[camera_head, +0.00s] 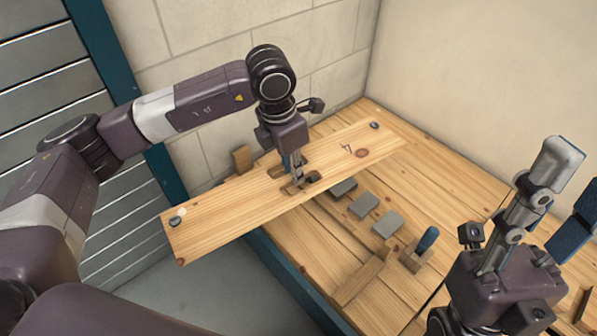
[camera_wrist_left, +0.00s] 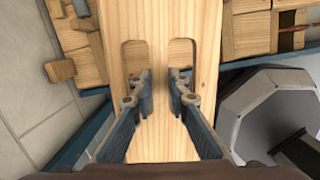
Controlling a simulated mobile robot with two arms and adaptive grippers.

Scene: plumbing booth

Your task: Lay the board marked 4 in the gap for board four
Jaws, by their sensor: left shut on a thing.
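The long wooden board marked 4 (camera_head: 225,213) is held above the wooden deck, running from lower left to upper right, with a dark 4 near its right part. My left gripper (camera_head: 293,180) is shut on it from above at its middle. In the left wrist view the fingers (camera_wrist_left: 160,92) reach into two slots and pinch the strip between them. The board's left end hangs out past the deck's blue edge. An opening with grey pads (camera_head: 363,205) shows just below the board; the board hides part of it. My right gripper (camera_head: 565,190) is raised at the lower right, open and empty.
A blue-handled item (camera_head: 427,239) stands in a wooden block on the deck, beside a loose wooden strip (camera_head: 362,280). A small wooden block (camera_head: 242,158) is behind the board near the block wall (camera_head: 215,90). The deck's right part is mostly clear.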

